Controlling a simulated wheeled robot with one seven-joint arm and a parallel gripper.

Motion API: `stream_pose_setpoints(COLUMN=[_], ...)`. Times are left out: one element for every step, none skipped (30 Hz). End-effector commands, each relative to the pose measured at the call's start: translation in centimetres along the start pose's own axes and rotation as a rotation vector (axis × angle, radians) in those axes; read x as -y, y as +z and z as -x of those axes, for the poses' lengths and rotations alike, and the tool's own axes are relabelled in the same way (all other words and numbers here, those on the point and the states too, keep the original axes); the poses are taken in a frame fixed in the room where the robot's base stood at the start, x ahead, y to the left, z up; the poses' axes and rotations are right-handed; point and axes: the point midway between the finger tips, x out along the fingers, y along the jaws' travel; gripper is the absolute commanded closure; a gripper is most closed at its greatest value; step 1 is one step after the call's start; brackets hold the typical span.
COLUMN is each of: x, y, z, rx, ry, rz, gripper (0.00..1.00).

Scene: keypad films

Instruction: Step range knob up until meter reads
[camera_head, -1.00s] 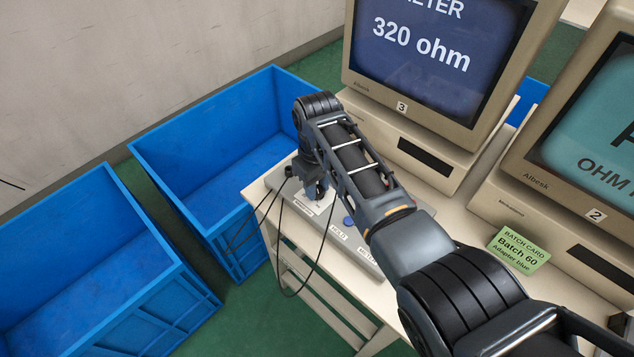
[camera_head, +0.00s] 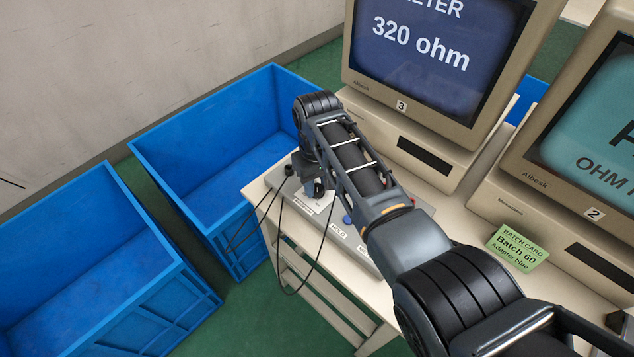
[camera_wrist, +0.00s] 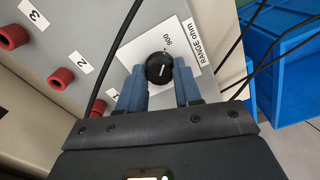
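The black range knob (camera_wrist: 159,68) sits on a white plate marked "RANGE ohm" in the wrist view, with "900" printed beside it. A short white pointer line shows on its face. My gripper (camera_wrist: 160,82) has one blue-grey finger on each side of the knob, seemingly touching it. In the head view my gripper (camera_head: 317,190) is down at the grey panel (camera_head: 358,252), and the knob is mostly hidden there. The meter screen (camera_head: 420,45), on the monitor labelled 3, reads "320 ohm".
Numbered red sockets (camera_wrist: 60,78) line the panel beside the plate. Black cables hang around my gripper. Blue crates (camera_head: 215,150) stand left of the table. The monitor labelled 2 (camera_head: 545,180) and a green batch card (camera_head: 517,246) are to the right.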

Motion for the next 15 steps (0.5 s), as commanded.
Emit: stream_pose_setpoints(x=[-0.02,-0.02,-0.01,-0.01,0.0,0.01,0.01,0.01,0.02,0.02,0.02,0.03,0.03,0.03,0.02], y=[-0.02,-0.01,-0.01,0.0,0.0,0.01,0.01,0.01,0.02,0.02,0.02,0.02,0.02,0.01,-0.01], z=[0.04,0.03,0.02,0.01,0.0,-0.01,-0.02,-0.02,-0.03,-0.03,-0.04,-0.04,-0.01,0.07,0.27], rx=[-0.001,0.0,0.0,0.0,0.0,0.0,0.0,0.0,0.0,0.0,0.0,0.0,0.0,0.0,0.0], ry=[0.0,0.0,0.0,0.0,0.0,0.0,-0.001,-0.001,-0.001,-0.001,-0.001,-0.001,-0.001,-0.001,-0.001], rz=[0.0,0.0,0.0,0.0,0.0,0.0,0.0,0.001,0.001,0.001,0.001,0.001,0.001,0.001,0.001], gripper=[0.61,0.58,0.54,0.52,0.49,0.45,0.44,0.44,0.44,0.44,0.44,0.44,0.44,0.44,0.44])
